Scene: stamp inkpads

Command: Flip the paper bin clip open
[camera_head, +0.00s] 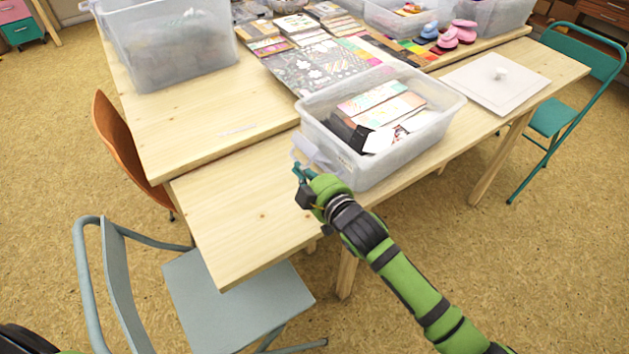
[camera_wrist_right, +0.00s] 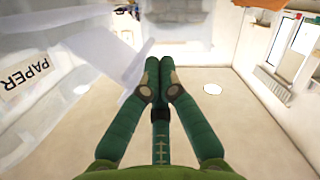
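The paper bin (camera_head: 352,163) is a translucent plastic box on the table's near edge, holding cards and papers. Its white clip (camera_head: 306,150) sticks out at the left end of the bin. In the right wrist view, the bin's PAPER label (camera_wrist_right: 27,76) is at the left and the pale clip (camera_wrist_right: 118,62) lies just left of the fingertips. My right gripper (camera_head: 299,172) is at the clip, and in the wrist view (camera_wrist_right: 159,72) its green fingers are together with nothing seen between them. I cannot tell whether they touch the clip. My left gripper is out of view.
A white lid (camera_head: 497,84) lies right of the bin. A larger translucent bin (camera_head: 172,42) stands at the back left. Patterned paper (camera_head: 318,70) lies behind the paper bin. The wooden table (camera_head: 238,205) is clear to the left. A grey chair (camera_head: 235,300) stands in front.

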